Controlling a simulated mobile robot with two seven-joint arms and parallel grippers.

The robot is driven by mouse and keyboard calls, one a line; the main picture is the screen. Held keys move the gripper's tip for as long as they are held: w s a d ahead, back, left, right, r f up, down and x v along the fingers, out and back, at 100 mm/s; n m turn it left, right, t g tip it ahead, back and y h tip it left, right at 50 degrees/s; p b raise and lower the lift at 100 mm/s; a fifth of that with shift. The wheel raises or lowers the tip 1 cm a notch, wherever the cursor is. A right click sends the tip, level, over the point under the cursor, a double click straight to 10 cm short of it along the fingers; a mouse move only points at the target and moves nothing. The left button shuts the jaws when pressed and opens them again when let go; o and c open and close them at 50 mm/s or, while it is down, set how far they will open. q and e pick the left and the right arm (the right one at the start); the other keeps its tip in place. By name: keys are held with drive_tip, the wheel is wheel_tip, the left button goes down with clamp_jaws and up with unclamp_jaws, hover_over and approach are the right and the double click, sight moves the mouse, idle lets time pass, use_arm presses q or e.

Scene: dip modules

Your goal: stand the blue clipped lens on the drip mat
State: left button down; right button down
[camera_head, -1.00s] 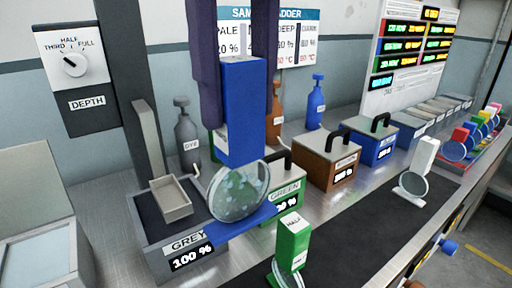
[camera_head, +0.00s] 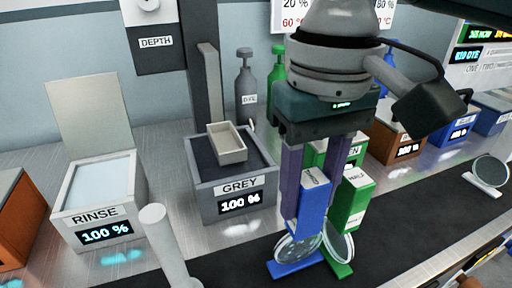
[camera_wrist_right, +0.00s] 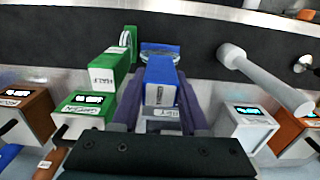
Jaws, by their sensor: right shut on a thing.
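The blue clipped lens (camera_head: 312,203) is upright between the purple fingers of my right gripper (camera_head: 318,190), which is shut on its block. Its round clear lens and flat blue foot hang below, over the dark drip mat (camera_head: 430,222). I cannot tell whether the foot touches the mat. The wrist view shows the blue block (camera_wrist_right: 161,82) between the fingers too. A green clipped lens (camera_head: 353,200) stands on the mat close to the right; whether the two touch is unclear. My left gripper is not in view.
The GREY tank (camera_head: 232,203) and RINSE tank (camera_head: 100,215) stand to the left, with several more tanks behind and to the right. A pale round-ended rod (camera_head: 163,240) rises at front left. A white clipped lens (camera_head: 488,175) stands at the mat's far right.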

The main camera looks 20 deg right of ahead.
drive_tip(key=shift+f, duration=1)
drive_tip(key=shift+c, duration=2.1)
unclamp_jaws()
wheel_tip(320, 180, up, 12)
drive_tip(key=shift+r+p, duration=0.2)
drive_tip(key=shift+p, duration=0.45)
